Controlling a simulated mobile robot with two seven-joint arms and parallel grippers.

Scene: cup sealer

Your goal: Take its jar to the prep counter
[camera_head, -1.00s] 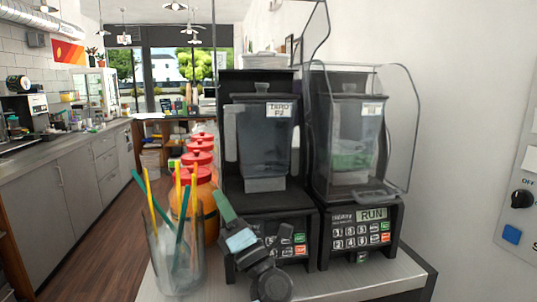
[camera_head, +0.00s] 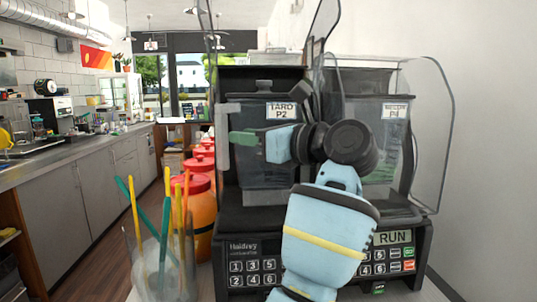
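Two dark blenders stand side by side. The left one holds a clear jar (camera_head: 262,175) labelled "TARO P2" with a dark lid, and its clear hood is up. The right one holds a clear jar (camera_head: 396,135) with green contents, its label ending in "P4", behind a lowered clear hood; its display (camera_head: 392,238) reads RUN. My light blue wrist hides much of the left base and part of the right jar. I cannot tell whether the gripper touches the jar or how far its fingers are apart.
A clear cup (camera_head: 160,270) of yellow and green straws stands at front left. Several orange jars with red lids (camera_head: 192,183) line up behind it. A long grey counter (camera_head: 75,150) with appliances runs along the left wall, with open wooden floor (camera_head: 95,245) beside it.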

